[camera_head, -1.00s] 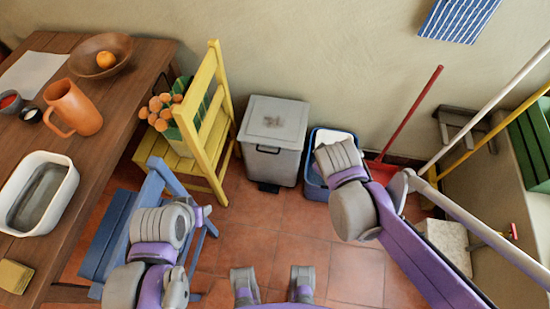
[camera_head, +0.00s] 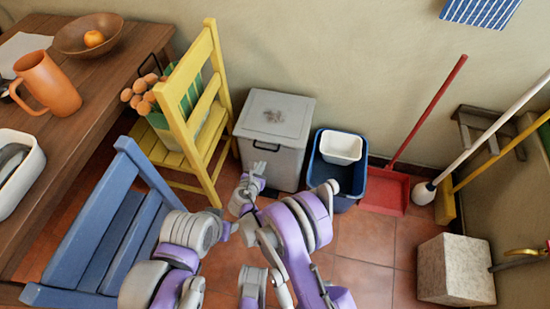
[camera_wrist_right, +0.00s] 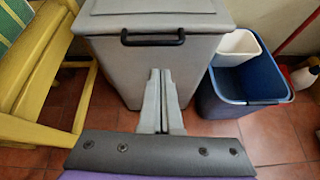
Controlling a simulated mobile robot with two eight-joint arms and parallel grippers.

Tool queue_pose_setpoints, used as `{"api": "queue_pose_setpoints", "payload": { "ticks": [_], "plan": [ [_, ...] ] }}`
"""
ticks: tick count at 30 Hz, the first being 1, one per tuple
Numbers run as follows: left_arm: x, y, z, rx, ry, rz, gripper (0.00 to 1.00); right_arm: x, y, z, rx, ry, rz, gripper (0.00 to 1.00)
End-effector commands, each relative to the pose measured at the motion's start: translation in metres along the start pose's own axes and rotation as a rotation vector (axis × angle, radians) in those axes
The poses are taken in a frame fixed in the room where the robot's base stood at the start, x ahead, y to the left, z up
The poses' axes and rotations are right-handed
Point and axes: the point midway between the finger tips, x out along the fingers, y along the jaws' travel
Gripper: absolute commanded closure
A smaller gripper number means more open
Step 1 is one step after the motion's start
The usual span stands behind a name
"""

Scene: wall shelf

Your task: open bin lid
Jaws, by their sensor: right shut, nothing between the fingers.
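The grey bin (camera_head: 285,160) stands on the floor against the wall. Its flat lid (camera_head: 275,117) is closed, with a dark smudge on top. A black handle (camera_wrist_right: 152,38) is on the front just below the lid; it also shows in the head view (camera_head: 265,146). My right gripper (camera_wrist_right: 160,72) is shut and empty, in front of the bin and below the handle in the wrist view. In the head view, the right gripper (camera_head: 258,168) overlaps the bin's lower front. I cannot tell whether it touches the bin. My left gripper cannot be made out; only left arm links show.
A yellow chair (camera_head: 195,110) is close on the bin's left. A blue tub (camera_head: 336,172) holding a white container (camera_head: 341,147) is on its right, then a red dustpan (camera_head: 385,190). A blue chair (camera_head: 105,235) stands front left by the wooden table (camera_head: 85,115).

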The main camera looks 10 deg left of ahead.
Motion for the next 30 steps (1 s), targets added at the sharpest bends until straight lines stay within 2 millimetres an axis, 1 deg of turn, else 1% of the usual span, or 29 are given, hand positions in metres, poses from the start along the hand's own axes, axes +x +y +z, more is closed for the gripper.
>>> {"api": "queue_pose_setpoints", "payload": {
  "ticks": [1,3,7,10,14,18,22,23,24,27,30],
  "plan": [
    [0.006,0.0,0.002,0.0,-0.002,0.0,0.5,0.003,0.007,-0.015,-0.041,-0.009,0.011,1.0],
    [0.007,0.0,0.002,0.0,-0.003,0.0,0.5,0.004,0.013,-0.024,-0.084,-0.021,0.02,1.0],
    [0.009,0.0,0.003,0.0,-0.003,0.0,0.5,0.01,0.015,-0.028,-0.11,-0.028,0.024,1.0],
    [0.011,0.0,0.003,0.0,-0.004,0.0,0.5,0.022,0.015,-0.028,-0.108,-0.028,0.022,1.0],
    [0.016,0.0,0.004,0.0,-0.005,0.0,0.5,0.048,0.015,-0.027,-0.106,-0.027,0.021,1.0],
    [0.022,0.0,0.006,0.0,-0.007,0.0,0.5,0.08,0.015,-0.026,-0.106,-0.027,0.02,1.0],
    [0.028,0.0,0.008,0.0,-0.009,0.0,0.5,0.106,0.016,-0.026,-0.104,-0.026,0.022,1.0],
    [0.028,0.0,0.008,0.0,-0.009,0.0,0.5,0.107,0.017,-0.023,-0.104,-0.026,0.023,1.0],
    [0.027,0.0,0.007,0.0,-0.009,0.0,0.5,0.098,0.019,-0.015,-0.105,-0.026,0.025,1.0],
    [0.026,0.0,0.007,0.0,-0.009,0.0,0.5,0.088,0.019,-0.005,-0.105,-0.027,0.024,1.0],
    [0.026,0.0,0.007,0.0,-0.009,0.0,0.5,0.082,0.019,0.002,-0.105,-0.027,0.024,1.0]
  ]
}}
